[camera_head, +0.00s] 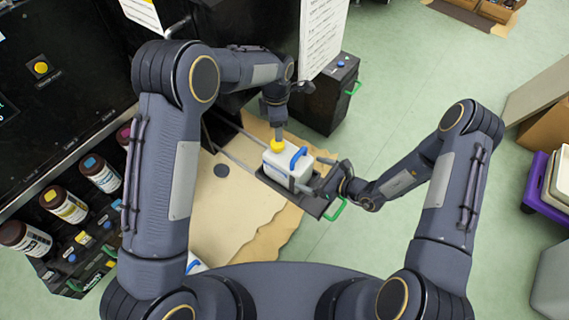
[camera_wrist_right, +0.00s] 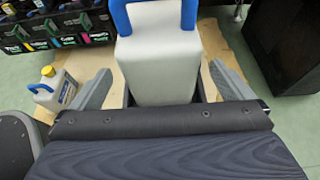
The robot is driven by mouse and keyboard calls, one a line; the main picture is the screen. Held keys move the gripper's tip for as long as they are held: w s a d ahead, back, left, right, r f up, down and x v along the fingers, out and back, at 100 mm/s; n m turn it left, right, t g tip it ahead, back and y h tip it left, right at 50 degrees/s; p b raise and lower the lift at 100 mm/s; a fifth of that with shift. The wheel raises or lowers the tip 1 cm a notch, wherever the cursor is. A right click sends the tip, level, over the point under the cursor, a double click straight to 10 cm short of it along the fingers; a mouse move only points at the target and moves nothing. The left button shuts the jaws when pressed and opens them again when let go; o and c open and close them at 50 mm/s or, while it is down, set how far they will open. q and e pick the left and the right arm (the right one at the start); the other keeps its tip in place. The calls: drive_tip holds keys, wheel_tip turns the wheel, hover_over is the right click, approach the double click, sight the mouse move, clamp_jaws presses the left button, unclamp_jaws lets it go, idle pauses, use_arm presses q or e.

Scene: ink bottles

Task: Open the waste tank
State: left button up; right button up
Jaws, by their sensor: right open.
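The waste tank (camera_head: 285,163) is a white canister with a yellow cap (camera_head: 277,146) and a blue handle (camera_head: 298,157). It sits upright in a dark pulled-out tray (camera_head: 314,206) with a green handle. My left gripper (camera_head: 277,132) points down at the cap from above; its fingertips are at the cap, and whether they grip it cannot be told. My right gripper (camera_head: 314,187) is open at the tank's right side. In the right wrist view its fingers (camera_wrist_right: 163,88) stand either side of the white tank body (camera_wrist_right: 162,62), with the blue handle above. The cap is hidden there.
A second white canister (camera_wrist_right: 58,88) with a yellow cap stands on the floor at left in the wrist view. Ink bottles (camera_head: 66,205) line the machine at left. A black cabinet (camera_head: 331,98) stands behind the tray. Cardboard (camera_head: 222,215) lies beneath.

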sight(299, 169)
drive_tip(key=x, duration=0.6)
drive_tip(key=shift+r, duration=0.1)
